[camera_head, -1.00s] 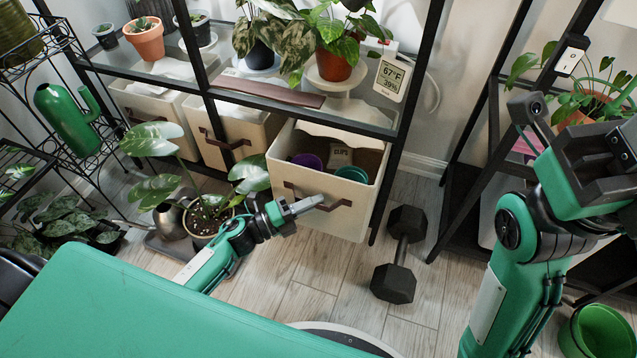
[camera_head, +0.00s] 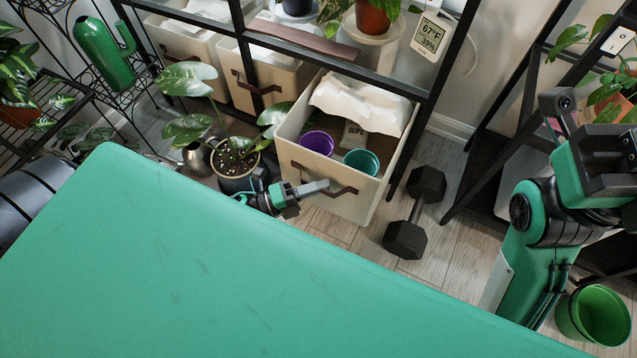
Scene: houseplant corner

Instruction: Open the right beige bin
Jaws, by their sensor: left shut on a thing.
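The right beige bin (camera_head: 328,191) sits at the bottom of the black shelf, drawn well out toward me, with its open top showing. Inside are a purple pot (camera_head: 317,144), a teal pot (camera_head: 361,162), a small bag marked as clips (camera_head: 354,136) and crumpled white paper or cloth (camera_head: 362,105) at the back. My left gripper (camera_head: 318,187) is at the bin's front, shut on its brown strap handle (camera_head: 345,190). My green body hides most of the left arm. My right arm stands at the right edge; its fingertips do not show.
A black dumbbell (camera_head: 416,213) lies on the floor right of the bin. A potted plant (camera_head: 238,165) stands close to its left. Two other beige bins (camera_head: 270,83) (camera_head: 193,47) sit farther left. A green bucket (camera_head: 594,316) is at bottom right.

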